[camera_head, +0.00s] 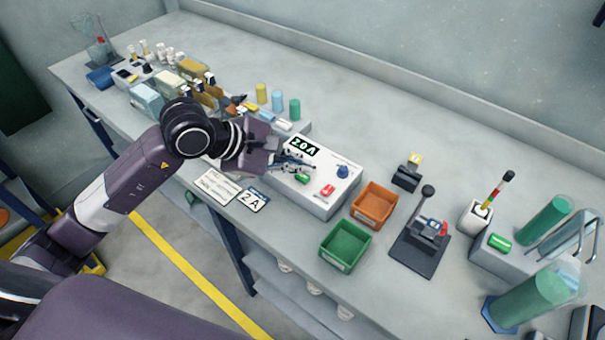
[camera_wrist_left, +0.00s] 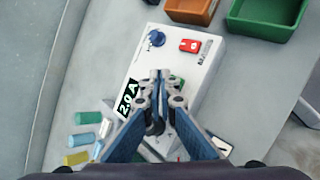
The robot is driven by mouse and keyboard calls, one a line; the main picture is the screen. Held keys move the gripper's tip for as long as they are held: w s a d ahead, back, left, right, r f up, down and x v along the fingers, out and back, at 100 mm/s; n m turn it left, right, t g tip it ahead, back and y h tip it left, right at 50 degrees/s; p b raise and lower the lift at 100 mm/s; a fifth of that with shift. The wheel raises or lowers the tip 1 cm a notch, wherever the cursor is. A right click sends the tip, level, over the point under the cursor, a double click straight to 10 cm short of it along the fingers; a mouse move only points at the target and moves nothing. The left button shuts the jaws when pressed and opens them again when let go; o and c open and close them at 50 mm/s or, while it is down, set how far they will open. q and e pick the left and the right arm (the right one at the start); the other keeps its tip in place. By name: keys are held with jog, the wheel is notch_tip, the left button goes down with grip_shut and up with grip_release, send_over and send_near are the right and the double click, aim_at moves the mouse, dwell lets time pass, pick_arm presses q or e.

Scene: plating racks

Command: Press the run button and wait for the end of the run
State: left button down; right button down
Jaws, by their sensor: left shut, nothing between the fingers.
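A white power supply box (camera_head: 318,196) stands on the bench, with a dark display (camera_head: 302,146) that reads 2.0 A in the wrist view (camera_wrist_left: 127,100). On its top are a green button (camera_head: 303,179), a red switch (camera_head: 328,190) and a blue knob (camera_head: 343,171). My left gripper (camera_head: 311,166) is shut and empty, with its fingertips over the box close to the green button. In the left wrist view the fingers (camera_wrist_left: 160,75) partly hide the green button (camera_wrist_left: 179,81). I cannot tell whether they touch it. My right gripper is not in view.
An orange bin (camera_head: 374,206) and a green bin (camera_head: 345,245) stand right of the box. Label cards (camera_head: 217,187) lie at the front edge.

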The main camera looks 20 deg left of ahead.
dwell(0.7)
pick_arm(q)
jog(key=shift+f, duration=0.1)
jog(key=shift+f+b, duration=0.35)
jog(key=shift+b, duration=0.4)
jog(key=shift+f+b, duration=0.5)
jog(key=shift+b, duration=0.15)
dwell(0.5)
jog(key=shift+r, duration=0.1)
jog(key=shift+r+p, duration=0.4)
jog(key=shift+r, duration=0.45)
